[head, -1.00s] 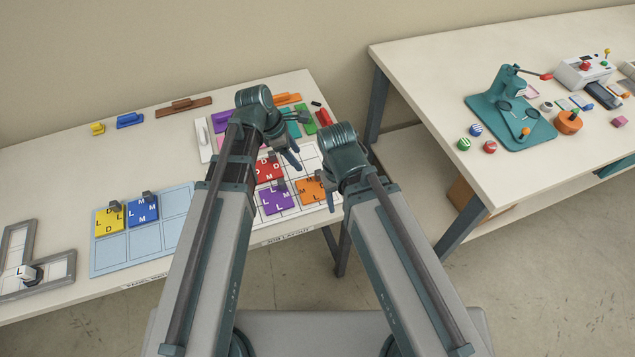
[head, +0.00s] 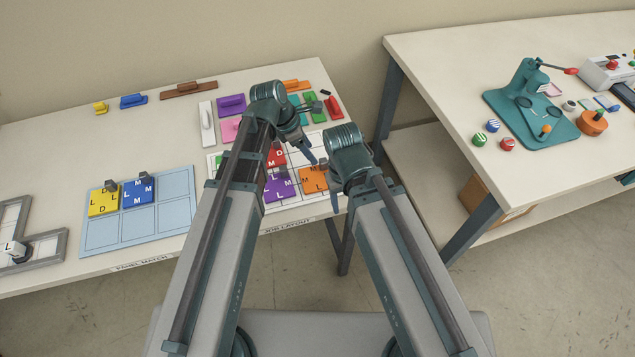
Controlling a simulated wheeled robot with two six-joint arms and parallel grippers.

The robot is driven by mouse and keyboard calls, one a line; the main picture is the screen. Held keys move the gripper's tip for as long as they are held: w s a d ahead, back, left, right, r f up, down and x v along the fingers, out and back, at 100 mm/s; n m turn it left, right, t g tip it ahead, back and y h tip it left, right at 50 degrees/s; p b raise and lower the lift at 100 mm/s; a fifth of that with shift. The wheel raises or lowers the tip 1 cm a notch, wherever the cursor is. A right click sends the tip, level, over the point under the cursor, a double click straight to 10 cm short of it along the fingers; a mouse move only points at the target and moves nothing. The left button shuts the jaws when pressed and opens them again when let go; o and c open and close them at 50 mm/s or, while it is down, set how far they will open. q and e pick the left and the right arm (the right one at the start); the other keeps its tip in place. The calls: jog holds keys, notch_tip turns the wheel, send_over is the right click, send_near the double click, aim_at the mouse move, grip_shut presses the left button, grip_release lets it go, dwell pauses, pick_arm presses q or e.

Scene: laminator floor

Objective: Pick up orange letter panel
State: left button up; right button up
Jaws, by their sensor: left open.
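The orange letter panel (head: 314,180) lies on the white job layout sheet (head: 300,202), at its right side, with white letters and a dark clip on its top edge. My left gripper (head: 312,158) is open and empty, pointing down just above and behind the orange panel. My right gripper (head: 334,203) is partly hidden behind its own wrist, close to the right edge of the orange panel; its jaws do not show clearly.
A purple panel (head: 277,188) lies left of the orange one, a red panel (head: 277,156) behind. Yellow (head: 103,200) and blue (head: 138,193) panels sit on the light-blue panel match tray (head: 178,214). Coloured handled blocks stand at the back. A second table (head: 450,100) is right.

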aim_at(320, 161)
pick_arm(q)
jog(key=shift+b+x, duration=2.8)
jog(key=shift+x, duration=0.85)
jog(key=shift+d+r, duration=0.15)
jog(key=shift+d, duration=0.05)
grip_shut()
